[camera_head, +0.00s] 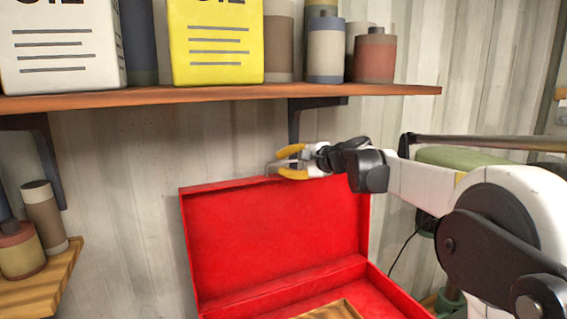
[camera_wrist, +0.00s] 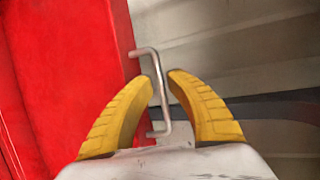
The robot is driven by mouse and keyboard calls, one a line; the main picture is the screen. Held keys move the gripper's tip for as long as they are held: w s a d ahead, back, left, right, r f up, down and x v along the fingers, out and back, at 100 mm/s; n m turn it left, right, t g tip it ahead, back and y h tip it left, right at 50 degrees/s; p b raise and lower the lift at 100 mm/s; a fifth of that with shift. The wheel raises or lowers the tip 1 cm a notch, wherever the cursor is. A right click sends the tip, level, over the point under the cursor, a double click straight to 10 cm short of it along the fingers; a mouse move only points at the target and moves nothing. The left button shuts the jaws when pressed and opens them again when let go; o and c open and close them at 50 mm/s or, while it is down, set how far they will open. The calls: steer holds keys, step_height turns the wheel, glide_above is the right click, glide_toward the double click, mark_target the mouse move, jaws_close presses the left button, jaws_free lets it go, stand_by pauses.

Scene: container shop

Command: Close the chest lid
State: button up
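The red chest stands open, with its lid (camera_head: 280,235) raised upright above the chest body (camera_head: 390,290). A thin metal handle (camera_wrist: 160,95) sticks out from the lid's edge, and it also shows in the head view (camera_head: 270,168). My gripper (camera_head: 283,165) is at the lid's top edge. In the wrist view my gripper (camera_wrist: 162,76) has its two yellow fingers either side of the handle's bar, with a gap between the tips. The left fingertip is close to the bar; whether it touches is unclear. The lid's red surface (camera_wrist: 70,70) fills the left of that view.
A wooden shelf (camera_head: 200,97) with oil cans and bottles hangs above the lid, close over my gripper. A lower shelf (camera_head: 45,285) with bottles is at the left. A wooden piece (camera_head: 335,311) lies inside the chest. The corrugated wall is close behind.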

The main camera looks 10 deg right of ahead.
steer(key=shift+s, duration=0.15)
jaws_close()
